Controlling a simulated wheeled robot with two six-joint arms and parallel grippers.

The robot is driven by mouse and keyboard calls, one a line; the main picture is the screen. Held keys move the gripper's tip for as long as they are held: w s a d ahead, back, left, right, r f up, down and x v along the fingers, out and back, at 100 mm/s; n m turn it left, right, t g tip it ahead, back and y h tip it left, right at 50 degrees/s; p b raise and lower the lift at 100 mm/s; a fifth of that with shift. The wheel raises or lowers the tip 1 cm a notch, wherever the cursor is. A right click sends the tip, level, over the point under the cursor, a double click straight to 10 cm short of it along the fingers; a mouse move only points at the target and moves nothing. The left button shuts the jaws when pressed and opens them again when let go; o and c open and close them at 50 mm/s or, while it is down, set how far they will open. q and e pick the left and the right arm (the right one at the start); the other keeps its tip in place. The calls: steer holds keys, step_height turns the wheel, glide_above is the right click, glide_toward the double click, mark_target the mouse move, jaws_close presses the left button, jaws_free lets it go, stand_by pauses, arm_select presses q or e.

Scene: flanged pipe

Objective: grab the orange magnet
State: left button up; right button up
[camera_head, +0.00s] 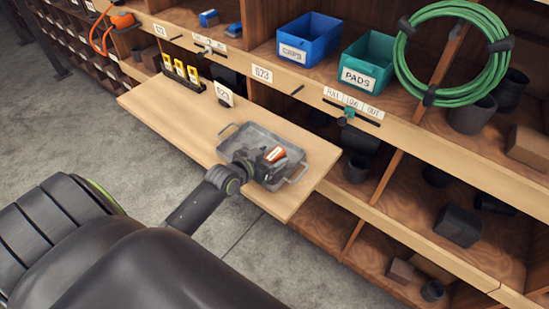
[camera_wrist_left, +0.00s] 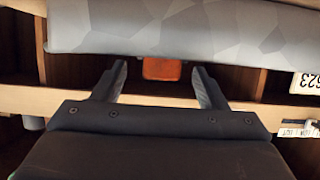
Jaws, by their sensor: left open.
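The orange magnet (camera_head: 274,154) appears as a small orange block with a pale mark, over the grey metal tray (camera_head: 228,130) on the wooden pull-out board. My left gripper (camera_head: 266,168) is at the tray, close beside the orange block, and its arm hides part of the tray. In the left wrist view the two dark fingers (camera_wrist_left: 160,82) are spread apart. An orange block (camera_wrist_left: 162,69) shows between and beyond their tips, with its upper part hidden under a grey faceted shape. I cannot tell whether the fingers touch it. My right gripper is not in view.
The wooden board (camera_head: 165,115) juts out from the shelving and has bare room left of the tray. Yellow-marked items (camera_head: 182,72) stand at its back left. A blue bin (camera_head: 308,40), a teal bin (camera_head: 368,62) and a green hose coil (camera_head: 453,97) sit on the shelf behind.

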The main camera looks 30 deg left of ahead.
arm_select(q)
steer(key=shift+x, duration=1.15)
steer(key=shift+c, duration=0.3)
steer(key=c, duration=1.3)
